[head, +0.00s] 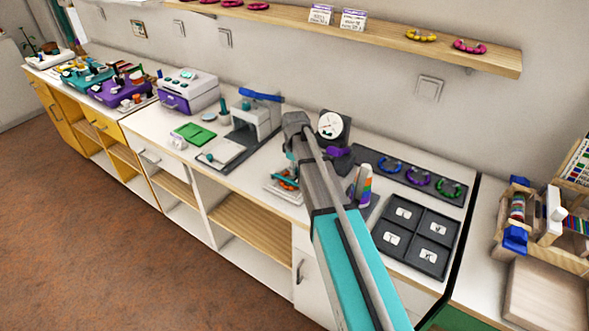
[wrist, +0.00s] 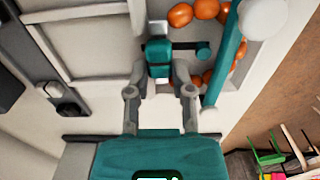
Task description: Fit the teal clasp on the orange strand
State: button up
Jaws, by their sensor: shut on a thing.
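My gripper (wrist: 158,88) is shut on the teal clasp (wrist: 157,52), a small teal block with a short bar reaching right, in the wrist view. The orange strand (wrist: 180,14) shows as a curve of round orange beads just beyond and to the right of the clasp. Whether the clasp touches the strand I cannot tell. A teal rod (wrist: 227,55) with white ends crosses in front of part of the beads. In the head view the strand (head: 287,184) lies in a pale tray (head: 274,193) on the counter, and my arm hides most of my gripper and the clasp.
A dark sorting tray (head: 417,234) with white cards and a dark board (head: 376,161) with coloured bracelets lie to the right. A grey-white press (head: 257,118) stands left.

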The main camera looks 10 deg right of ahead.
jog(key=o, duration=0.9)
jog(key=o, duration=0.3)
jog(key=shift+r, duration=0.1)
jog(key=shift+r+p, duration=3.4)
jog(key=shift+p, duration=0.1)
jog(key=shift+s, duration=0.1)
